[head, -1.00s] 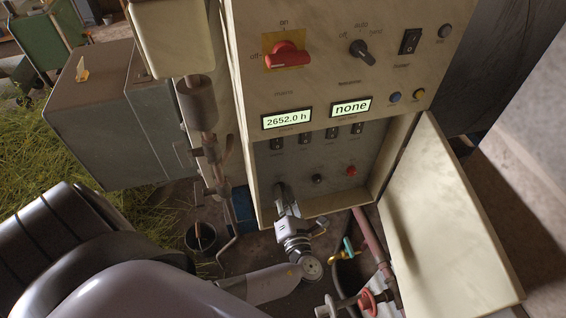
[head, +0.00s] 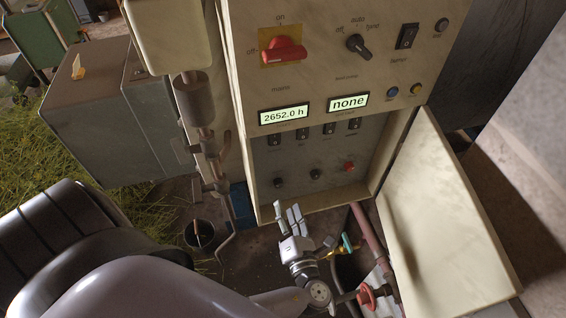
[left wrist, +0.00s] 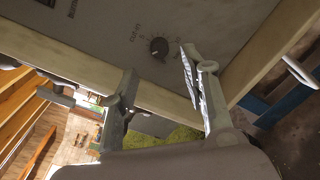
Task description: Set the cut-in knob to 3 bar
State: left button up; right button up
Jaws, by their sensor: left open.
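In the left wrist view, a small round black knob (left wrist: 158,48) sits on the grey panel with the lettering CUT-IN beside it. Its pointer setting is too small to read. In the head view it appears to be the left black knob (head: 279,182) low in the open recess; its label cannot be read there. My left gripper (head: 290,212) is open and empty, in front of and below the recess's lower edge, apart from the knob. In the left wrist view its two fingers (left wrist: 160,65) stand apart below the knob. My right gripper is not in view.
Another black knob (head: 315,174) and a red button (head: 348,167) are to the right, below several black switches. The cabinet door (head: 445,215) hangs open at the right. Pipes with a red valve handle (head: 366,297) stand below. The recess's lower lip (head: 322,202) juts out.

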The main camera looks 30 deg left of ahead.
pick_arm(q)
jog(key=v, duration=0.5)
jog(key=shift+d, duration=0.1)
dwell(0.3)
jog(key=s+a+f+n+g+h+b, duration=0.1)
jog(key=s+f+n+g+h+b, duration=0.15)
jog(key=f, duration=0.85)
jog(key=s+a+f+n+g+h+b, duration=0.2)
jog(key=s+f+n, duration=0.15)
jog(key=f, duration=0.65)
jog(key=s+a+f+n+g+h+b, duration=0.1)
jog(key=s+f+n+g+h+b, duration=0.2)
jog(key=f, duration=0.8)
jog(key=s+f+n+g+h+b, duration=0.3)
jog(key=s+f+n+h+b, duration=0.2)
jog(key=s+f+n, duration=1.5)
jog(key=f+n+b, duration=0.1)
jog(key=n+b, duration=0.1)
jog(key=n, duration=0.2)
jog(key=shift+a+f, duration=0.25)
jog(key=shift+a, duration=0.05)
jog(key=shift+h, duration=0.25)
